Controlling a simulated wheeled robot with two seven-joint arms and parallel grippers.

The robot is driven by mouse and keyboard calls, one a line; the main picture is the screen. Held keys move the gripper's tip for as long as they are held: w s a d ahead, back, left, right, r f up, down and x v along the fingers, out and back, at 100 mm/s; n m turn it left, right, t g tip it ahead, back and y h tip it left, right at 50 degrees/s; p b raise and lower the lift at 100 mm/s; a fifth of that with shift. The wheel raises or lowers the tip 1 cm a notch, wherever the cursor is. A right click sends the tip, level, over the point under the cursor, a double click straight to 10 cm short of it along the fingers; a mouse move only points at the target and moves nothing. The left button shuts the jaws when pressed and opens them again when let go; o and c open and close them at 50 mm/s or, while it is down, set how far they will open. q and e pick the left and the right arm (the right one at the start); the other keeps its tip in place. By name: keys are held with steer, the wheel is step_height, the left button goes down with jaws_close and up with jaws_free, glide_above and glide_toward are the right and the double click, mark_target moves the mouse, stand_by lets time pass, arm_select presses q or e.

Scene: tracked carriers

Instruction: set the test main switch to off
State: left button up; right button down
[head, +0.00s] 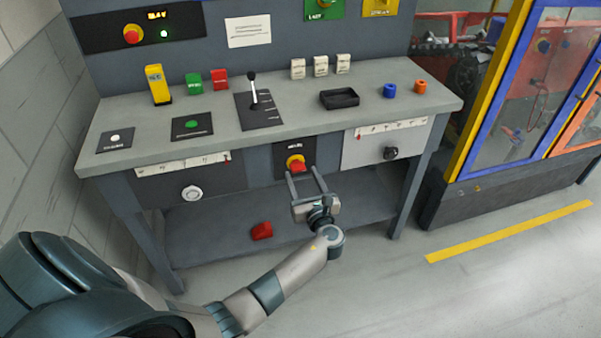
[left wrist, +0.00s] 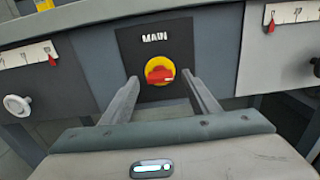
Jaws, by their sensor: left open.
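The main switch (head: 296,164) is a red rotary handle on a yellow disc, set in a dark panel on the bench's front. In the left wrist view the switch (left wrist: 160,72) sits under the word MAIN, its red handle lying roughly horizontal. My left gripper (head: 306,180) is open in front of the panel, its fingers pointing at the switch. In the left wrist view the fingertips (left wrist: 161,82) stand apart, one on each side of the switch, with nothing between them gripped. Whether they touch the panel I cannot tell. My right gripper is not in view.
Left of the panel is a white knob (head: 191,193), right of it a black knob (head: 390,153), each with a scale above. The bench top (head: 300,110) carries a lever (head: 252,88), coloured blocks and a black tray (head: 339,99). A red block (head: 262,231) lies on the lower shelf.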

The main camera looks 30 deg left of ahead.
mark_target(298, 167)
arm_select(q)
steer(key=shift+x, duration=1.15)
steer(key=shift+c, duration=0.3)
steer(key=c, duration=1)
